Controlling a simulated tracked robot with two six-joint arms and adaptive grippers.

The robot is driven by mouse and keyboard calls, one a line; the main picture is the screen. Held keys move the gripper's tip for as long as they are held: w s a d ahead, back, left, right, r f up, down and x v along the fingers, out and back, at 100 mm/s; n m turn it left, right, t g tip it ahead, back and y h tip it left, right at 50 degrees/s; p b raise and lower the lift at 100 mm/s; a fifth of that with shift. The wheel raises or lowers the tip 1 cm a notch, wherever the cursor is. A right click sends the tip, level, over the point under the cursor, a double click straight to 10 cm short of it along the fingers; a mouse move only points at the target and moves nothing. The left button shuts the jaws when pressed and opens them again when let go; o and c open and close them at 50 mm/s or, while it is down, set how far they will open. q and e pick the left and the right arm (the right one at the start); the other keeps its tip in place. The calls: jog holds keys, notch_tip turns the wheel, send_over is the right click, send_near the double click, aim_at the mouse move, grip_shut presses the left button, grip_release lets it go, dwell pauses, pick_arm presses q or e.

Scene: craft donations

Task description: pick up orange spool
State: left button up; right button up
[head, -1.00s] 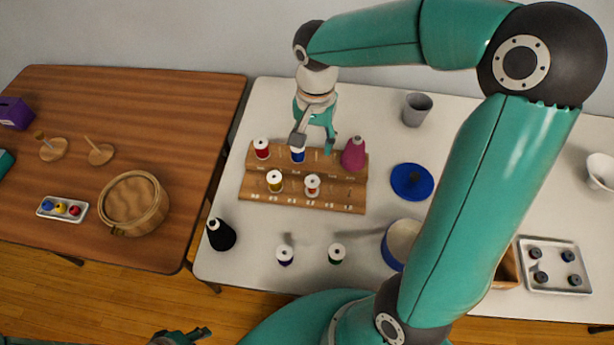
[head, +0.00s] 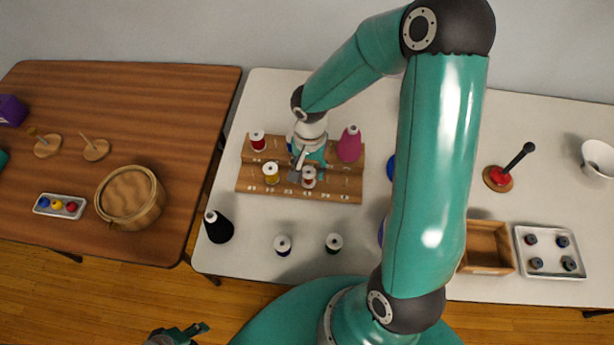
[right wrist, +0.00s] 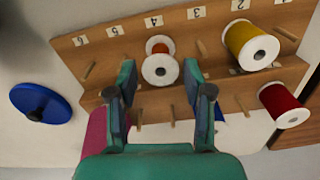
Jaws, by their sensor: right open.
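The orange spool (head: 309,178) has a white top flange and stands on a peg in the front row of the wooden spool rack (head: 345,190). In the right wrist view the orange spool (right wrist: 159,47) shows its white end towards the camera. My right gripper (head: 308,174) is over the rack, right at the spool. In the right wrist view its two fingers (right wrist: 158,82) are apart, with the spool just beyond and between the tips, not gripped. My left gripper (head: 180,335) is only partly in view at the bottom edge; its jaw state is unclear.
Close by on the rack are a yellow spool (head: 271,174), a red spool (head: 258,141) and a magenta cone (head: 349,144). A black cone (head: 218,227) and two spools (head: 283,246) stand in front. A wooden box (head: 487,247) and a tray (head: 549,252) are at right.

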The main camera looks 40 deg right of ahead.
jog(key=shift+f, duration=1.3)
jog(key=c, duration=0.5)
jog(key=shift+r, duration=0.1)
